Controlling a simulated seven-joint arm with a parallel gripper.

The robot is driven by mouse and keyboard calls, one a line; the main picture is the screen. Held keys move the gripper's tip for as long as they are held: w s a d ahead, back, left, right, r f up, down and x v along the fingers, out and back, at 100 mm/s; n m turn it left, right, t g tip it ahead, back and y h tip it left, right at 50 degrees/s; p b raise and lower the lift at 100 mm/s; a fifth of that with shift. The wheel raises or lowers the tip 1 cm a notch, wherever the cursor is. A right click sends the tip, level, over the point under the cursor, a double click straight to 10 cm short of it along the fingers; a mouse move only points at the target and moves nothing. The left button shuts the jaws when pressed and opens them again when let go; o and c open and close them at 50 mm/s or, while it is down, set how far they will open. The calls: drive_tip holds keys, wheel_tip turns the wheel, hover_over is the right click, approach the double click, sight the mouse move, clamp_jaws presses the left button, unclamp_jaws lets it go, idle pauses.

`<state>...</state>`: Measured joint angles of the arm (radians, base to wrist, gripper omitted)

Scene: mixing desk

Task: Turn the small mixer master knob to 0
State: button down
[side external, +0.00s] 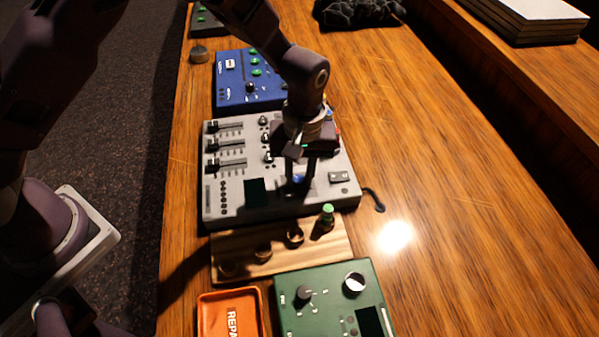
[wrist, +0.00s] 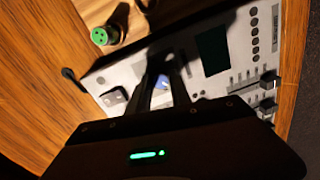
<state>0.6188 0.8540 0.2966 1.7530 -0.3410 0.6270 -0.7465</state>
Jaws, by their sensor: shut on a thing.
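The small mixer is a grey-white panel (side external: 228,190) with a dark screen and sliders; it also shows in the wrist view (wrist: 205,85). My gripper (side external: 298,187) points down at the mixer's lower middle, right of the screen. Its two dark fingers are shut on a small blue-topped knob (side external: 299,179). The knob shows between the fingers in the wrist view (wrist: 163,83). The fingers hide most of the knob, and I cannot read its pointer or scale. My gripper's body hides part of the mixer's upper right.
A blue box (side external: 235,92) lies behind the mixer. A wooden strip with round holes (side external: 240,265) and a green-ended plug (side external: 327,215) lie in front. A green box (side external: 320,320) and an orange tray (side external: 204,315) are nearer.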

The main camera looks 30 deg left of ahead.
sight(300, 177)
drive_tip(key=shift+w+r+n, duration=0.1)
drive_tip(key=shift+n, duration=1.9)
drive_tip(key=c, duration=1.2)
unclamp_jaws()
wheel_tip(300, 177, up, 7)
